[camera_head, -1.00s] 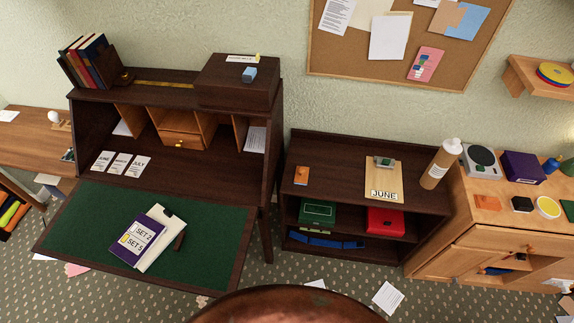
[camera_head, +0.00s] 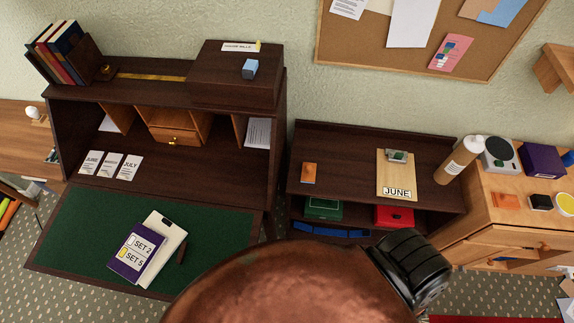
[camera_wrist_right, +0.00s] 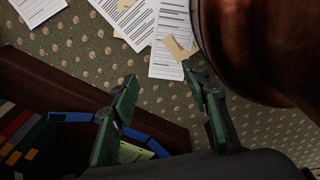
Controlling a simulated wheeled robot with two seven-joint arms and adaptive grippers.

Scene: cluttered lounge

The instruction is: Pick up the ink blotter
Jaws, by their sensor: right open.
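A small dark brown knobbed piece (camera_head: 106,72) sits on top of the desk hutch beside the books; it may be the ink blotter, but I cannot tell for sure. A small orange-brown block (camera_head: 309,173) lies on the low dark bookcase, and a light blue block (camera_head: 249,68) lies on the dark box atop the hutch. My right gripper (camera_wrist_right: 165,100) shows in the right wrist view, its two green fingers wide apart and empty. It is above the patterned floor near a dark shelf with blue items. My left gripper is not in view.
The desk's green writing surface (camera_head: 85,225) holds a purple SET booklet and a cream folder. Papers (camera_wrist_right: 170,45) lie on the floor. My copper-coloured body part covers the lower middle of the head view.

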